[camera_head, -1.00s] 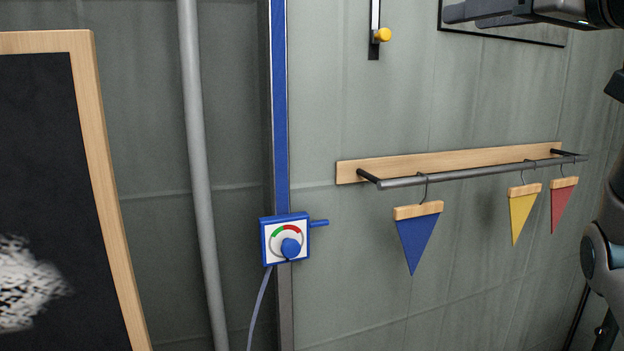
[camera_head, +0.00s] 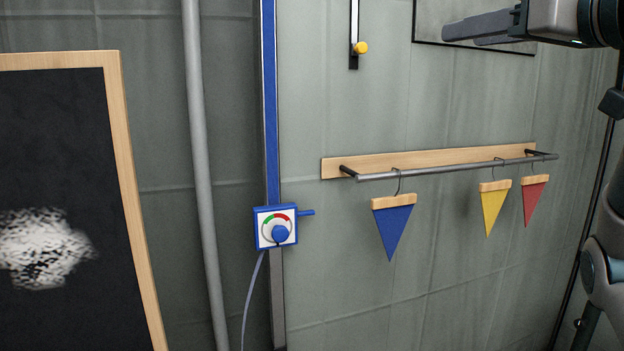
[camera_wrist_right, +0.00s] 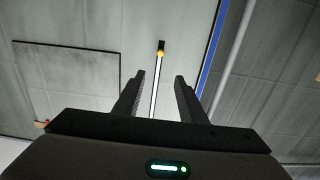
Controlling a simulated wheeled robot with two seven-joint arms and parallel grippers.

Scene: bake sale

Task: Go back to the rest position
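My right gripper (camera_head: 478,32) is at the upper right of the head view, in front of the wall and above the rail with pennants. In the right wrist view its two fingers (camera_wrist_right: 158,92) stand apart with nothing between them, so it is open and empty. Beyond them are the wall and a slider strip with a yellow knob (camera_wrist_right: 160,54). My right arm runs down the right edge of the head view. My left gripper is in neither view.
A wall rail (camera_head: 450,171) holds a blue pennant (camera_head: 391,228), a yellow pennant (camera_head: 493,210) and a red pennant (camera_head: 534,202). A blue dial box (camera_head: 276,227) is on a blue post (camera_head: 269,120). A grey pipe (camera_head: 200,170) and chalkboard (camera_head: 135,220) stand left.

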